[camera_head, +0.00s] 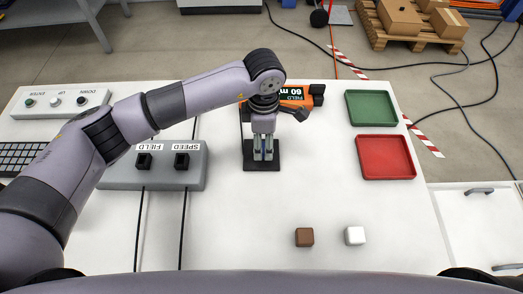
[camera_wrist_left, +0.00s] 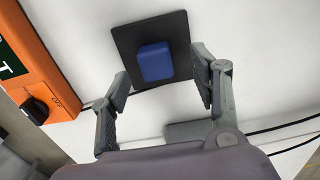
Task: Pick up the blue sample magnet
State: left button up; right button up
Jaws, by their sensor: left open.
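The blue sample magnet (camera_wrist_left: 155,62) is a small blue block with rounded edges. It sits on a black square pad (camera_wrist_left: 125,38) in the left wrist view. In the head view the pad (camera_head: 262,165) lies near the table's middle, and my gripper largely hides the magnet. My left gripper (camera_head: 263,155) reaches down over the pad. In the left wrist view the left gripper (camera_wrist_left: 162,85) is open, with one finger on each side of the magnet and visible gaps between. My right gripper is not in view.
An orange meter (camera_head: 300,95) stands just behind the pad, close to my left wrist. A green tray (camera_head: 371,108) and a red tray (camera_head: 385,157) lie to the right. A grey control box (camera_head: 155,172) is left. Brown (camera_head: 304,237) and white (camera_head: 355,236) cubes lie in front.

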pick_arm(q)
jog(key=f, duration=0.1)
jog(key=f+b, duration=0.1)
jog(key=f, duration=0.1)
jog(key=f+b, duration=0.1)
jog(key=shift+w+a+f, duration=0.25)
jog(key=shift+w+f, duration=0.05)
jog(key=shift+f, duration=0.1)
jog(key=shift+c, duration=0.2)
jog(key=c, duration=1.2)
